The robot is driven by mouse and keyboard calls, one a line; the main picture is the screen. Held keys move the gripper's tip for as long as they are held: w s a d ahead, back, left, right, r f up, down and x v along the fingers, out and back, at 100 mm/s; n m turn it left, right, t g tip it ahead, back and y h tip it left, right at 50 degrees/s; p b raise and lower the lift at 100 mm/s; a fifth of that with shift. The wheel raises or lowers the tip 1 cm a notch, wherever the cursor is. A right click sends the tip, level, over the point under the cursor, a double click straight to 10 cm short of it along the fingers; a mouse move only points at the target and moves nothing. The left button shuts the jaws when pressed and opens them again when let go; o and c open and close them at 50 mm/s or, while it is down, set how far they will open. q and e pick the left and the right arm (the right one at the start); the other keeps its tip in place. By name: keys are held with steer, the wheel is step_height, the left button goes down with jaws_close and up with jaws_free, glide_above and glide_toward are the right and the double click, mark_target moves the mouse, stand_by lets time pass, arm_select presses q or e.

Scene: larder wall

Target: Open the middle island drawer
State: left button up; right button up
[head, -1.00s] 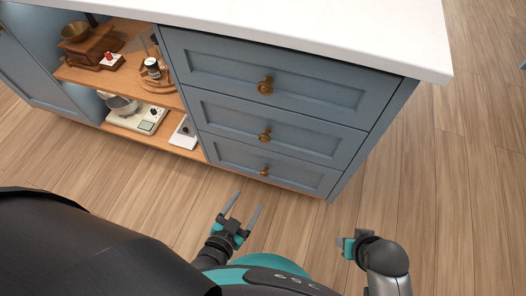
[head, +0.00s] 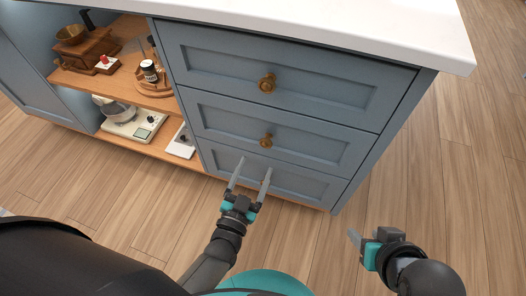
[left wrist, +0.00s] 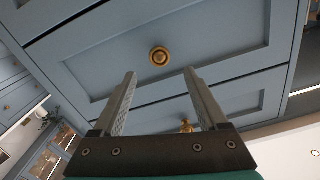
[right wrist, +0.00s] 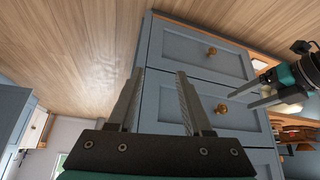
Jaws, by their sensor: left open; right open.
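The middle island drawer (head: 300,143) is a blue-grey panel with a round brass knob (head: 266,141), and it is shut. In the left wrist view its knob (left wrist: 159,56) appears beyond the fingers, upper centre. In the right wrist view the knob (right wrist: 221,109) is just off the left gripper's tips. My left gripper (head: 254,166) is open and empty, in front of the drawer stack with its fingers pointing at it; it appears apart from the knob. My right gripper (head: 357,240) is open and empty, over the floor right of the left one.
The top drawer (head: 325,88) and bottom drawer (head: 310,188) are shut; the left gripper hides the bottom knob in the head view. A white countertop (head: 330,27) overhangs. Open shelves (head: 160,103) with a scale and other items stand left. Wooden floor (head: 440,170) is clear on the right.

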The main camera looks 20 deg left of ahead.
mark_target(265, 146)
arm_select(q)
steer(key=w+b, duration=0.1)
steer(key=w, duration=0.3)
steer(key=shift+f, duration=0.1)
steer(key=shift+w+d+b, duration=0.1)
steer(key=shift+w+b, duration=0.45)
steer(key=shift+w, duration=0.95)
arm_select(e)
steer(key=w+a+t+y, duration=0.2)
steer(key=w+a+t, duration=0.2)
steer(key=a, duration=0.1)
steer(key=shift+a+t+y, duration=0.3)
steer(key=shift+t, duration=0.1)
arm_select(q)
jaws_close()
